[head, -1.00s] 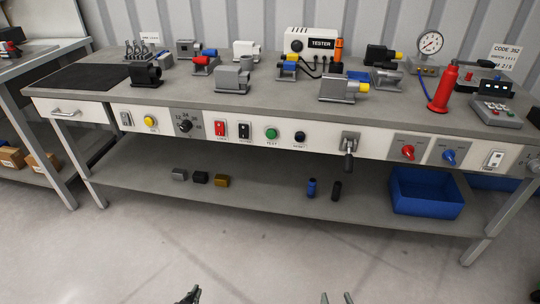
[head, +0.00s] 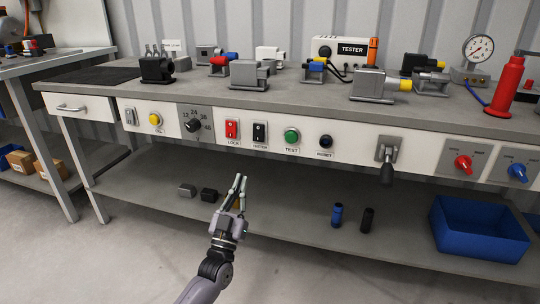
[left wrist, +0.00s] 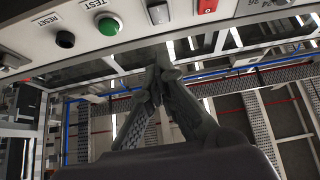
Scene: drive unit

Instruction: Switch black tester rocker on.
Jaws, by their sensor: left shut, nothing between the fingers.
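The black tester rocker (head: 260,132) sits on the white front panel of the bench, between the red lock rocker (head: 231,129) and the green test button (head: 291,136). Its exact tilt is too small to tell. It also shows at the top of the left wrist view (left wrist: 158,12). My left gripper (head: 239,179) is shut and empty, pointing up, below and slightly left of the black rocker and apart from it. Its fingers show together in the left wrist view (left wrist: 160,72). My right gripper is not in view.
A black reset button (head: 325,141) and a lever (head: 387,160) lie to the right on the panel. A rotary dial (head: 194,125) is left of the red rocker. The lower shelf (head: 290,215) holds small blocks and a blue bin (head: 480,228). The space before the rocker is clear.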

